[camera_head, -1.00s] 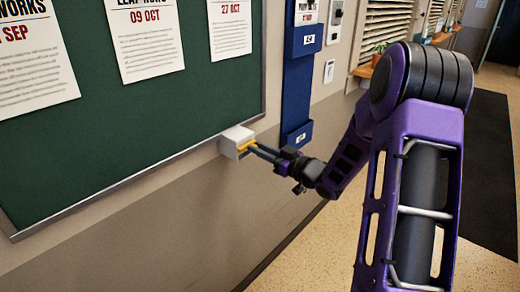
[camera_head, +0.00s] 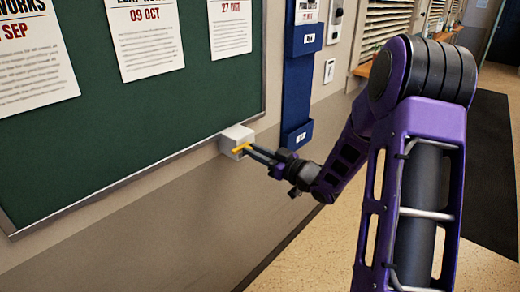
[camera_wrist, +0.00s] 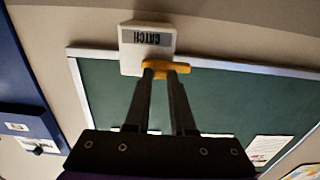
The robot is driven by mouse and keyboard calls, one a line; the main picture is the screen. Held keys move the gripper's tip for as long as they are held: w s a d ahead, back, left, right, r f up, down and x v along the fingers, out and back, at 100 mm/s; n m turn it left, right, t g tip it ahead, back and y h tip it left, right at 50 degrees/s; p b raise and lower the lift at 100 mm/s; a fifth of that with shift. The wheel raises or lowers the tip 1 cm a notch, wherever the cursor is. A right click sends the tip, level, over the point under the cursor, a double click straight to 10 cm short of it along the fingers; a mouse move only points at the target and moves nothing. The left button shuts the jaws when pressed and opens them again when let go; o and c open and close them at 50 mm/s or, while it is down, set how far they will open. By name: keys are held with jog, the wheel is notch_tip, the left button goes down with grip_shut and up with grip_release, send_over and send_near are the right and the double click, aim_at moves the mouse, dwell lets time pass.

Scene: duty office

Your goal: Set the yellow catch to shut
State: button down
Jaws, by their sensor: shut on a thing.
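The catch is a small white box (camera_head: 233,135) on the wall at the lower right corner of the green board. Its yellow lever (camera_head: 239,149) sticks out at the front. My gripper (camera_head: 249,150) is at the lever, with its two dark fingers closed on it. In the wrist view, the white box (camera_wrist: 147,38) shows a label reading CATCH, upside down. The yellow lever (camera_wrist: 181,68) lies crosswise at the fingertips of my gripper (camera_wrist: 163,74), which hide part of it. I cannot read any open or shut mark.
The green board (camera_head: 140,110) with pinned papers fills the left. A blue wall holder (camera_head: 298,90) hangs right of the catch. A light switch (camera_head: 329,70) and a louvred shutter (camera_head: 385,35) are farther along. The wall below the board is bare.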

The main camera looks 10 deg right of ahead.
jog(key=shift+s+a+f, duration=0.1)
jog(key=shift+s+a, duration=0.35)
jog(key=shift+a, duration=0.15)
jog(key=c, duration=0.8)
grip_release()
jog(key=shift+o, duration=0.2)
jog(key=v, duration=1.7)
jog(key=shift+s+p, duration=0.2)
jog(key=shift+p, duration=0.25)
jog(key=shift+w+d, duration=0.1)
